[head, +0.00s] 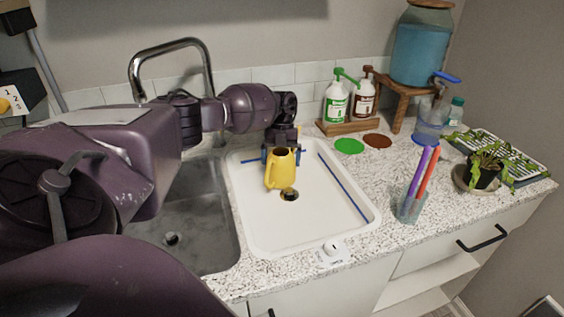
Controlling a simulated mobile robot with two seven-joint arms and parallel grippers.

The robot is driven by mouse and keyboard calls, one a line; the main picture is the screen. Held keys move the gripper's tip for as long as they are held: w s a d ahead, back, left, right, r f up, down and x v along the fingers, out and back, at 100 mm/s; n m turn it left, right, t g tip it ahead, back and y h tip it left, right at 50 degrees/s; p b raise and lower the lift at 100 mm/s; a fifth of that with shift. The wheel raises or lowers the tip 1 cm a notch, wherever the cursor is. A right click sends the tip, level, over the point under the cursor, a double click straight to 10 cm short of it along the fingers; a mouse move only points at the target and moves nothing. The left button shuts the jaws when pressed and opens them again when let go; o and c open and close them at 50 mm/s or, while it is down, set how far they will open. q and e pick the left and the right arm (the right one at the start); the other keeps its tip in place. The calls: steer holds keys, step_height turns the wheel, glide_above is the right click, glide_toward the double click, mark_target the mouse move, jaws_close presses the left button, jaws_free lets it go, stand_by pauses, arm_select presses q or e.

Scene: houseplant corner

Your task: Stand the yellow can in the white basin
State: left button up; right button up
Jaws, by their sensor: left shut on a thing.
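The yellow can (282,170) is upright over the white basin (265,230), towards its back and just behind the round drain. My left gripper (283,152) is at the can's far side, shut on it, with its fingertips partly hidden behind the can. I cannot tell whether the can's bottom touches the basin floor. The basin is otherwise empty, with blue lines along its back and right sides. My right gripper is not in view.
A steel sink (190,225) with a tall faucet (172,48) lies left of the basin. Green and brown bottles stand on a wooden stand (350,127) behind. A cup of markers (410,207) and a potted plant (484,177) stand on the right.

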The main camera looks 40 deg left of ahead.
arm_select(q)
steer(key=shift+f, duration=0.5)
steer(key=o, duration=0.6)
steer(key=shift+f, duration=0.1)
steer(key=shift+r, duration=0.3)
steer(key=b+v, duration=0.1)
steer(key=v, duration=1)
steer(key=shift+a+r, duration=0.1)
steer(key=shift+r, duration=0.3)
